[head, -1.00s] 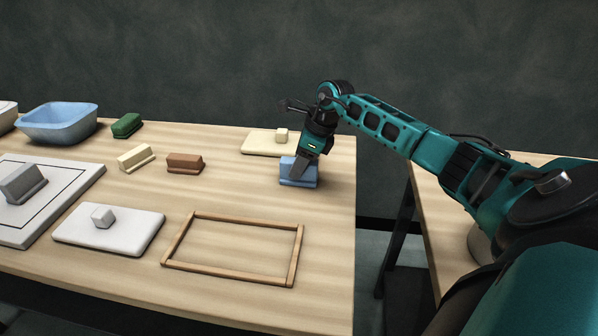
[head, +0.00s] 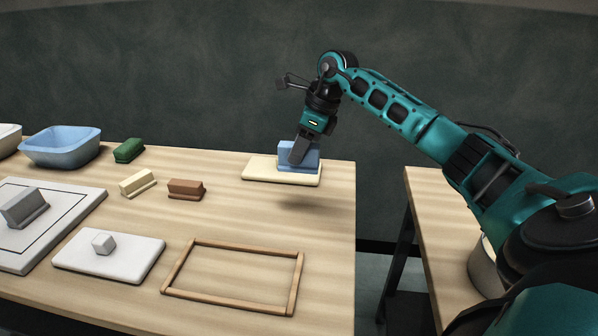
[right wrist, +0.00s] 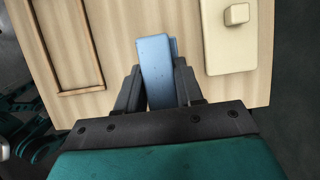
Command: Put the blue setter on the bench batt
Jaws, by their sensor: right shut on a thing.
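The blue setter (head: 312,155) is a block with a wider foot, held upright in my right gripper (head: 297,158). Its shadow lies on the bench apart from it, so it hangs above the wood. In the right wrist view the setter (right wrist: 155,62) sits between the two fingers. A cream slab (head: 258,170) lies behind it in the head view, its small cube (right wrist: 236,14) hidden there but seen in the wrist view. A white slab (head: 130,255) with a pale cube lies at front left. I cannot tell which slab is the bench batt. My left gripper is out of view.
Green (head: 129,150), cream (head: 137,183) and brown (head: 186,190) setters stand left of centre. A wooden frame (head: 228,301) lies in front. A large white board (head: 75,215) bearing a grey setter and a blue basin (head: 60,148) are at left. Bench between frame and cream slab is clear.

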